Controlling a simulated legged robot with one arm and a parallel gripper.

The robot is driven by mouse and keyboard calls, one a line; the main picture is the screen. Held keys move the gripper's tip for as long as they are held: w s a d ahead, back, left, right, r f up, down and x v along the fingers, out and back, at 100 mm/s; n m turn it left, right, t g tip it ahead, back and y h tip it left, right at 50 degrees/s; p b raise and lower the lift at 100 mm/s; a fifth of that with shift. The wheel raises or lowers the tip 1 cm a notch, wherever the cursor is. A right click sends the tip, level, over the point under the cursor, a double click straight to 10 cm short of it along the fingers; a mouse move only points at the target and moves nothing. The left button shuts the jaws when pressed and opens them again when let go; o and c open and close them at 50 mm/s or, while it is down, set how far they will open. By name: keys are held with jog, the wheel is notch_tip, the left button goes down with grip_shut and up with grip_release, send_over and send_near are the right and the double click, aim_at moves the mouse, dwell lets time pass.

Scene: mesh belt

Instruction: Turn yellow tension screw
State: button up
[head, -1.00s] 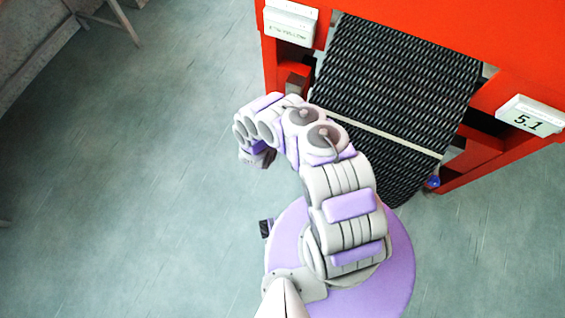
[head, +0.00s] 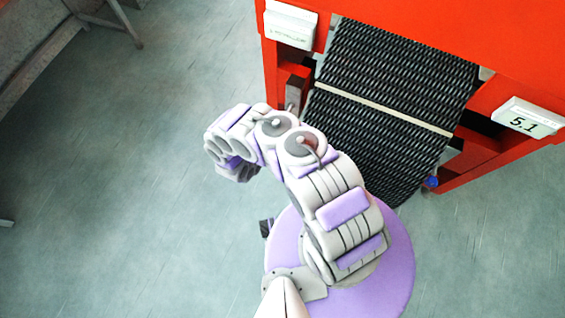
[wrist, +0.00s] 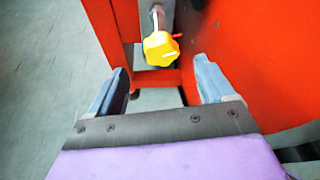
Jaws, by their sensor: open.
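The yellow tension screw (wrist: 161,49) shows in the wrist view as a faceted yellow knob on a metal rod, against the red frame. My gripper (wrist: 158,82) is open, with its two blue-grey fingers apart. The knob appears between and beyond the fingertips, and nothing is held. How far ahead it is I cannot tell exactly. In the head view the yellow screw is not visible. There my arm bends to the left, and its end hangs by the left side of the red machine.
The red machine (head: 400,15) carries a black mesh belt (head: 395,75) with a pale crosswise strip. A blue knob (head: 432,182) sits at its right. White labels (head: 290,24) and (head: 531,117) are on the frame. Open floor (head: 120,180) lies to the left.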

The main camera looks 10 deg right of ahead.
jog(key=p+v, duration=0.2)
jog(key=v, duration=0.8)
jog(key=s+d+f+m+g, duration=0.2)
jog(key=s+f+m+g, duration=0.2)
jog(key=s, duration=0.5)
jog(key=s+d+f+m+g, duration=0.2)
jog(key=s+f+m+g, duration=0.3)
jog(key=s, duration=0.5)
jog(key=shift+s+g, duration=0.2)
jog(key=shift+g, duration=0.2)
jog(key=shift+d, duration=0.1)
